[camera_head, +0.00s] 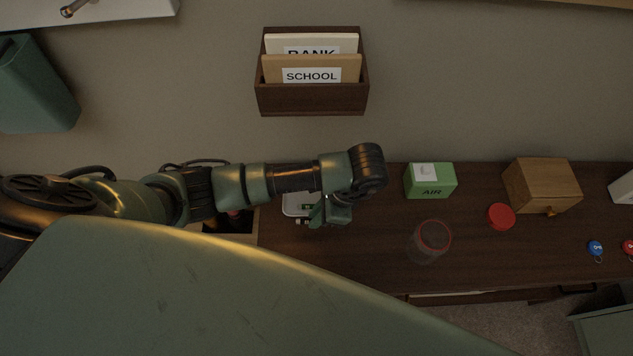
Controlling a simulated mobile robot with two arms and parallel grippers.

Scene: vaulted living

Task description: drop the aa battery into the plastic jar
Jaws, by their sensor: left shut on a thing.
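The plastic jar (428,246) is clear with a red rim. It stands open on the dark wooden desk, right of the picture's middle. Its red lid (501,216) lies apart from it, to the right. My left gripper (314,214) points down over the desk, left of the jar, beside a small white dish. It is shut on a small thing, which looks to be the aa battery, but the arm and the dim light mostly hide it. My right gripper is not in view.
The white dish (293,205) lies partly behind my left gripper. A green AIR box (430,187) and a wooden box (541,185) stand behind the jar. Blue (595,247) and red key tags lie at the right. The desk (345,259) is clear between gripper and jar.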

